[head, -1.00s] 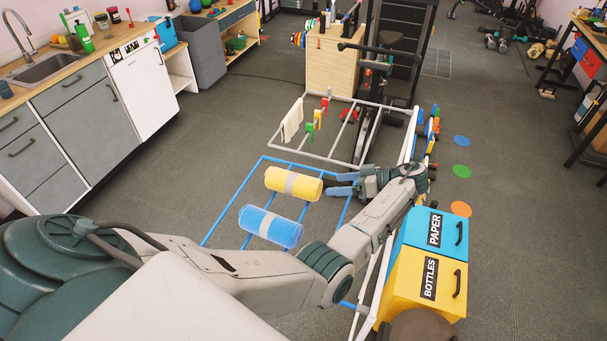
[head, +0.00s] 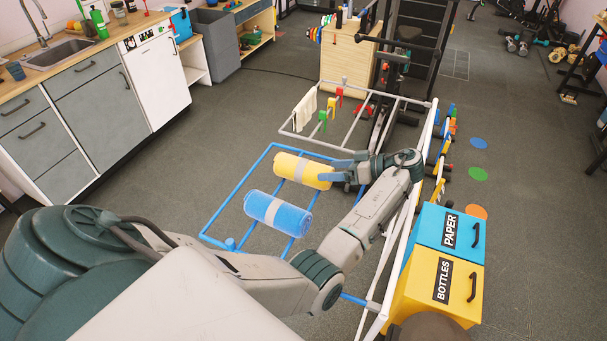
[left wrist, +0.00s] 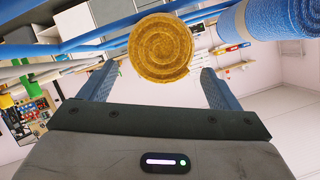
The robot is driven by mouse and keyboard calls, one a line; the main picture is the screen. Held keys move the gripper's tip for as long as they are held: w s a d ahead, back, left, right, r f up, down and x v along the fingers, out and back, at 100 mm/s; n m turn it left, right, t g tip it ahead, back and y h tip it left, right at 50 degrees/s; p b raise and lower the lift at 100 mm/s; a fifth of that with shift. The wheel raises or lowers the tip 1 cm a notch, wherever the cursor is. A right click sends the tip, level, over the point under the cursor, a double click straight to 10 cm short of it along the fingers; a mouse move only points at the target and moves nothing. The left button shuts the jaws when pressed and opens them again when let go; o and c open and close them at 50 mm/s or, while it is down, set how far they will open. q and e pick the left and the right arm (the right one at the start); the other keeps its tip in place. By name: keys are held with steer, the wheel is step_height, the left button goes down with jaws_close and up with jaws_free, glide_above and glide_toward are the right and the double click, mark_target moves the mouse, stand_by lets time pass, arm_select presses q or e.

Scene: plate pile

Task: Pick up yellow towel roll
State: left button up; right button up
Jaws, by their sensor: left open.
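The yellow towel roll (head: 301,170) with a pale band lies across the blue rack (head: 238,188) in the head view. My left gripper (head: 334,172) is at the roll's right end, with its blue fingers open. In the left wrist view, the yellow roll's round spiral end (left wrist: 160,50) faces the camera. It appears between the two blue fingers (left wrist: 157,88), toward their tips, with gaps on both sides. I cannot tell whether either finger touches it. The right gripper is not in view.
A blue towel roll (head: 278,212) lies beside the yellow one on the rack; it also shows in the left wrist view (left wrist: 275,30). A grey rack (head: 352,128) with a hanging white towel (head: 304,111) stands behind. Blue PAPER (head: 450,232) and yellow BOTTLES (head: 438,286) bins stand right.

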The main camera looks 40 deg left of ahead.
mark_target(319, 171)
arm_select(q)
steer(key=shift+s+a+f+b, duration=0.35)
steer(key=shift+a+f+b, duration=0.3)
steer(key=shift+a+b, duration=0.3)
steer(key=shift+s+a+p, duration=0.25)
steer(key=shift+a+p, duration=0.5)
steer(key=shift+a, duration=0.2)
steer(key=shift+s+a+f, duration=0.15)
steer(key=shift+a+f, duration=0.1)
steer(key=shift+a, duration=0.05)
steer(key=shift+d, duration=0.1)
steer(key=c, duration=1.2)
steer(key=shift+o, duration=0.2)
